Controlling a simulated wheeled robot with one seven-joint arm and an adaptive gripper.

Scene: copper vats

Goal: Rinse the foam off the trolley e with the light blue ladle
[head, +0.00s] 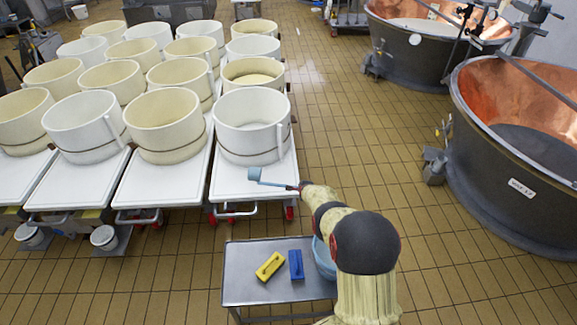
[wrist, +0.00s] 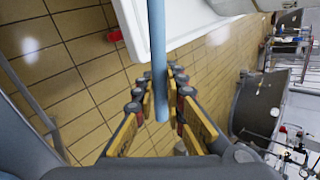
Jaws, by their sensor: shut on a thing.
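The light blue ladle (head: 256,175) is over the front part of the rightmost white trolley (head: 228,189) in the head view. Its handle runs right to my gripper (head: 302,187). In the wrist view my gripper (wrist: 161,80) is shut on the ladle's light blue handle (wrist: 158,40), which passes between the two fingers. The ladle's bowl is out of the wrist view. A corner of a white trolley top (wrist: 133,22) shows there beside the handle. I see no readable letter on the trolleys and cannot make out foam on the white top.
A white mould (head: 250,125) stands on the rightmost trolley behind the ladle. A steel cart (head: 240,275) in front holds a yellow brush (head: 270,267), a blue brush (head: 296,265) and a blue bucket (head: 322,258), partly hidden by my arm. A copper vat (head: 500,185) stands right; tiled floor between is clear.

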